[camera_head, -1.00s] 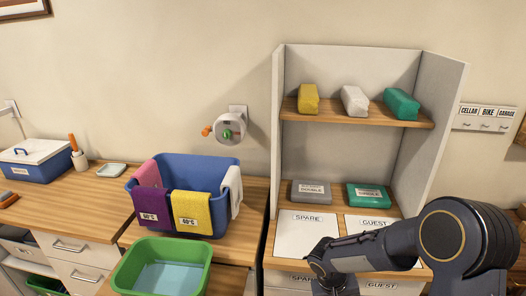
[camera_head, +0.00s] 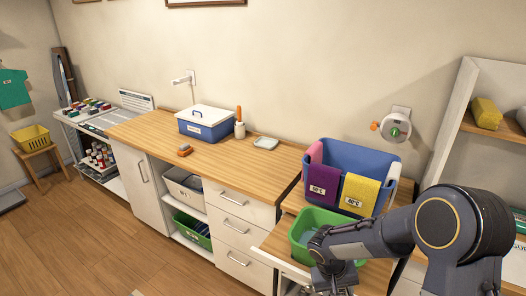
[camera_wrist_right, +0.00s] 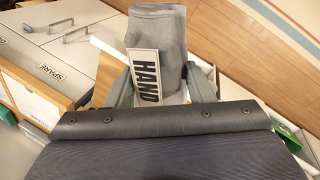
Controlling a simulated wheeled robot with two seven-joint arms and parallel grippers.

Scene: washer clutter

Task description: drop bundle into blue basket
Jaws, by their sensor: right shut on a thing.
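The blue basket (camera_head: 352,158) stands on the wooden counter at the right of the head view, with pink, purple and yellow cloths over its rim and a white one at its right. My right gripper (camera_wrist_right: 162,82) is shut on a grey bundle (camera_wrist_right: 158,32) with a white HAND tag, seen in the right wrist view. In the head view my right arm crosses in front of the green tub, below the basket; its fingertips and the bundle are not clear there. My left gripper is not in view.
A green tub (camera_head: 305,224) sits just in front of the basket. A shelf unit (camera_head: 452,130) stands at right.

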